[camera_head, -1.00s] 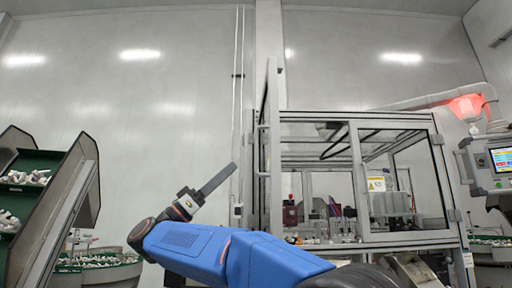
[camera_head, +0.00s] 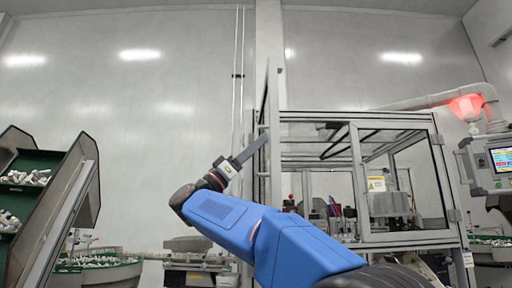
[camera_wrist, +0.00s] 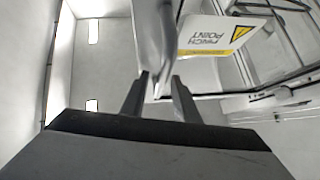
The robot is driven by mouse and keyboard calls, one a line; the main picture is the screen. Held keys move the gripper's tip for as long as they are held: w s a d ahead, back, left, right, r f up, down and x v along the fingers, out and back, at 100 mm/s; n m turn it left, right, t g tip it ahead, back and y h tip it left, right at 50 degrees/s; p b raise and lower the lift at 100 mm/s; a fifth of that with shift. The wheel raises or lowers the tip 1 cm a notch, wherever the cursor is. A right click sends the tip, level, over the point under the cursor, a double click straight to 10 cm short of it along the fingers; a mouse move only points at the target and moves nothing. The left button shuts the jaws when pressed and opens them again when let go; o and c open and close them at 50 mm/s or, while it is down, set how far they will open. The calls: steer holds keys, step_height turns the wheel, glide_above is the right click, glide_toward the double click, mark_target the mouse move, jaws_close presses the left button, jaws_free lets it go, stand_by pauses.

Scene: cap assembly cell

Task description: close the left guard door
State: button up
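The left guard door (camera_head: 274,95) stands swung open and shows nearly edge-on at the left end of the machine frame. Its pale handle (camera_head: 262,155) is on the edge towards me. My gripper (camera_head: 264,136) is at this edge, just above the handle's middle. In the wrist view my gripper (camera_wrist: 160,78) has its two fingers apart. A pale upright bar (camera_wrist: 154,45), apparently the handle, reaches down between the fingertips; I cannot tell whether they touch it. A pinch point sign (camera_wrist: 215,35) shows upside down right of the bar.
The right guard door (camera_head: 405,180) is shut, with a warning label on it. A control panel (camera_head: 495,160) hangs at the far right beside a red lamp (camera_head: 467,106). A parts conveyor (camera_head: 55,210) stands at the left. The floor space between is partly hidden by my arm.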

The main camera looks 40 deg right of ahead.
jaws_close()
